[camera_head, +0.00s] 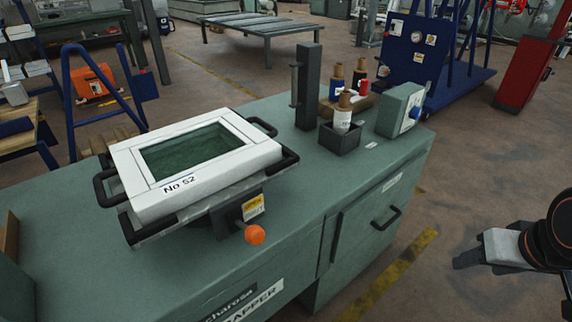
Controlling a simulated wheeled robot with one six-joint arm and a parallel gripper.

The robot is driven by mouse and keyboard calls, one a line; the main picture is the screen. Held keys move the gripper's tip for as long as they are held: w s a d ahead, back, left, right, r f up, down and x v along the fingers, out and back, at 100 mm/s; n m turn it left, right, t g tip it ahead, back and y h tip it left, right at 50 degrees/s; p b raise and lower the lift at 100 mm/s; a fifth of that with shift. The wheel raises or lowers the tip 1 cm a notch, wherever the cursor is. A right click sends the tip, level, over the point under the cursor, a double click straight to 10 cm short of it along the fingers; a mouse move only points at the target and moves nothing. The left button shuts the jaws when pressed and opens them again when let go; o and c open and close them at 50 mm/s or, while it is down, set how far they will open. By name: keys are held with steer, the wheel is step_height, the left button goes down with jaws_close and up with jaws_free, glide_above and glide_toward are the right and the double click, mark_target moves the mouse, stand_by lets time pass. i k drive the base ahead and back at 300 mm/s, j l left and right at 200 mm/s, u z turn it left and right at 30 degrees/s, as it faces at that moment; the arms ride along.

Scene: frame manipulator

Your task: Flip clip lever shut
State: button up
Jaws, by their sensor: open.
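A short lever with an orange ball knob (255,235) sticks out at the front of the holder, beside a small yellow and white tag (252,207). I cannot tell from this view whether the clip is fully open or shut. My gripper (462,260) is at the far right, over the floor beyond the bench's end, well apart from the lever. It is open and nothing shows between its fingers.
A dark upright post (307,88) stands on the green bench (330,180) behind the frame. A dark box holding a bottle (340,137), several spools (337,85) and a grey-green box (400,110) stand right of it. The floor between bench and gripper is clear.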

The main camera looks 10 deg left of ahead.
mark_target(255, 234)
steer(key=u, duration=1.3)
